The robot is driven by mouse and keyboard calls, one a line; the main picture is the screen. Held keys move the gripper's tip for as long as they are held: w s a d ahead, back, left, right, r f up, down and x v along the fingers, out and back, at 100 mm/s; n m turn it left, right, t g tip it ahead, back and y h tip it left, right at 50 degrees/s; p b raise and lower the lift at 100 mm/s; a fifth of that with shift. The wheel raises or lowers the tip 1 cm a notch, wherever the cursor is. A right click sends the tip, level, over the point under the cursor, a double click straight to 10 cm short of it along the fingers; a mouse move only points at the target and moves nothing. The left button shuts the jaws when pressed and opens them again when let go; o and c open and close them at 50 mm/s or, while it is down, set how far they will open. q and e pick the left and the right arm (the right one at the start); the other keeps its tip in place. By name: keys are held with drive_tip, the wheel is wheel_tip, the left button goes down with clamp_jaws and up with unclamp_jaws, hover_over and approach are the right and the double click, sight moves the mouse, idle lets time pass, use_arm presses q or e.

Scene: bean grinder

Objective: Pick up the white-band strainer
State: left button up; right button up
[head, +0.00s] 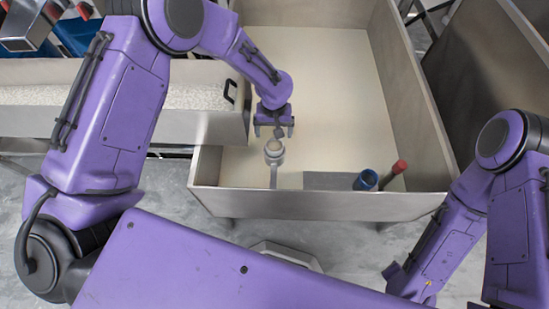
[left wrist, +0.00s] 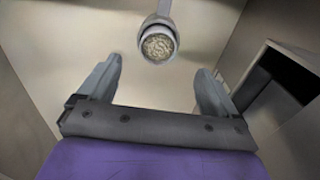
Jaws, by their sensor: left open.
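The strainer (head: 274,150) has a pale round band and a thin handle that runs toward the front wall of the metal bin. In the left wrist view the strainer (left wrist: 158,42) shows its round mesh face beyond the fingertips, near the top centre. My left gripper (head: 274,132) is open, just behind the strainer in the head view and apart from it. Its two fingers (left wrist: 158,85) show wide apart with nothing between them. My right arm is at the right of the head view, but its gripper fingers do not show.
A trough of pale grains (head: 190,97) with a black handle (head: 230,91) lies to the left.

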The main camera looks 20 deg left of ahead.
use_arm(q)
approach(274, 144)
drive_tip(key=f, duration=0.2)
drive_tip(key=s+f, duration=0.1)
drive_tip(key=s+d+f+b, duration=0.1)
drive_tip(key=f, duration=0.1)
drive_tip(key=shift+s+f, duration=0.2)
drive_tip(key=shift+f, duration=0.1)
drive_tip(key=c, duration=1.5)
